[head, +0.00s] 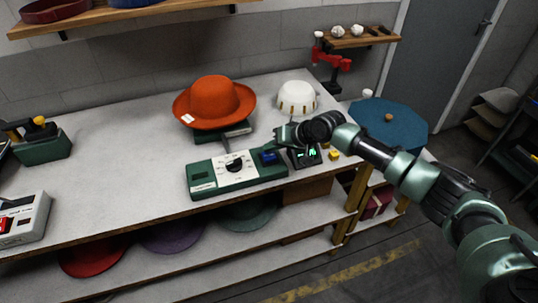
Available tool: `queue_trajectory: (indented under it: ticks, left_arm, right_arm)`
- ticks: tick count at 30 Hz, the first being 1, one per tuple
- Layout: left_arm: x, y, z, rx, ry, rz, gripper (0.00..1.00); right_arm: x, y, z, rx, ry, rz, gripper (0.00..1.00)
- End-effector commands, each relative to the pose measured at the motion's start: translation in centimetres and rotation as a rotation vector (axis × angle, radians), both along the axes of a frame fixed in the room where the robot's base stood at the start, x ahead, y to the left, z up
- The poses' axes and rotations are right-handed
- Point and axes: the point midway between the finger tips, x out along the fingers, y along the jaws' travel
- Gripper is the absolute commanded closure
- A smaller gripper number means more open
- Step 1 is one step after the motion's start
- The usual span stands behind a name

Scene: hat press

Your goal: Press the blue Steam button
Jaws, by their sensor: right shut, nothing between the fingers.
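The blue Steam button (269,157) is on the right end of a green control box (203,185), which has a white panel with a black dial (234,164). The box stands at the front of the workbench. My right gripper (279,139) is shut and empty. It shows just above the blue button in the picture, and the button is in plain sight. I cannot tell whether the gripper touches the box. My left gripper is not in view.
An orange hat (215,103) sits on a stand behind the control box. A white perforated dome (297,98) stands farther back. A small device with a green display (305,156) is right of the box.

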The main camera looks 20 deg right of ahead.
Motion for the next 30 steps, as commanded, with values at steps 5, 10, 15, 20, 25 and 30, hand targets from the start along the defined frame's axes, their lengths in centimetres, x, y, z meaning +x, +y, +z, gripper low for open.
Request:
queue_trajectory:
  ticks: [5, 10, 15, 20, 25, 30]
  left_arm:
    - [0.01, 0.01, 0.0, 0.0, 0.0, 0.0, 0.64]
    - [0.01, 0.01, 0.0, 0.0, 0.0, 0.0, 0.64]
    - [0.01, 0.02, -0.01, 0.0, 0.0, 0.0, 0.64]
    - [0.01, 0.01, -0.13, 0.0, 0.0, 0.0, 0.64]
    - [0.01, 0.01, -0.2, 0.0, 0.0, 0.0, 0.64]
    - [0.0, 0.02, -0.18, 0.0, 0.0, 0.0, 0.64]
  right_arm:
    - [0.0, 0.0, 0.0, 0.0, 0.0, 0.0, 1.0]
    - [0.0, 0.0, 0.0, 0.0, 0.0, 0.0, 1.0]
    - [0.0, 0.0, -0.03, 0.0, 0.0, 0.0, 1.0]
    - [-0.01, 0.01, -0.47, 0.001, 0.0, -0.001, 1.0]
    - [-0.04, 0.03, -0.9, 0.0, 0.001, 0.001, 1.0]
    - [-0.02, 0.01, -0.85, 0.0, 0.0, 0.0, 1.0]
